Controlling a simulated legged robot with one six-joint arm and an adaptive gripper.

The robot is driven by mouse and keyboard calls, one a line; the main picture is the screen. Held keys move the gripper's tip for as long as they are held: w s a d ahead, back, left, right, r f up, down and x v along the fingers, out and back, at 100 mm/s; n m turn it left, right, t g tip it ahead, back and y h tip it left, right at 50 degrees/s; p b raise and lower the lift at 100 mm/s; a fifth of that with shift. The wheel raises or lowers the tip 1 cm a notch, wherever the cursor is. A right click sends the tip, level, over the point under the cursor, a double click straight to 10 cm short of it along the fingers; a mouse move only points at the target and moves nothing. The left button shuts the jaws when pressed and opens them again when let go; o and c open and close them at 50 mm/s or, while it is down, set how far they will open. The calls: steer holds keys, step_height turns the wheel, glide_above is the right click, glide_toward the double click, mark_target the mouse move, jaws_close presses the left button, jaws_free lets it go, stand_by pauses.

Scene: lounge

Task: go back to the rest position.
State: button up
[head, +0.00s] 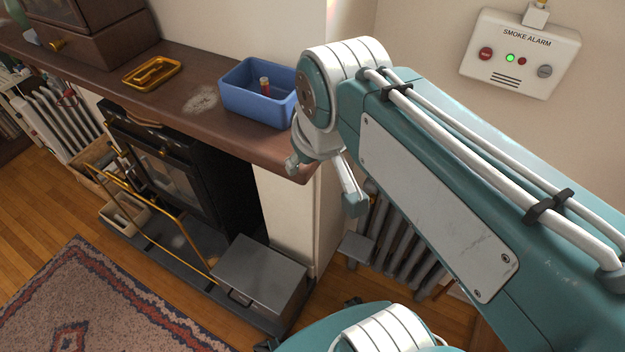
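My gripper (324,186) hangs below the wrist at the front right corner of the brown mantel shelf (215,128). Its two fingers are spread apart, and nothing shows between them. One finger is near the shelf's end and the other is in front of the wall and radiator. I cannot tell whether the left finger touches the shelf. My arm reaches in from the right and hides part of the wall.
A blue bin (240,101) on the shelf holds a small red cylinder (265,87). A golden tray (152,73) lies farther left. Below are a black stove (165,172), a grey metal box (259,271) and a radiator (395,250). A smoke alarm (520,52) hangs on the wall.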

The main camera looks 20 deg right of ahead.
steer(key=shift+m+t, duration=0.4)
steer(key=shift+m, duration=0.1)
steer(key=s+f, duration=0.2)
steer(key=f, duration=0.1)
steer(key=s+f, duration=0.1)
steer(key=shift+f, duration=0.25)
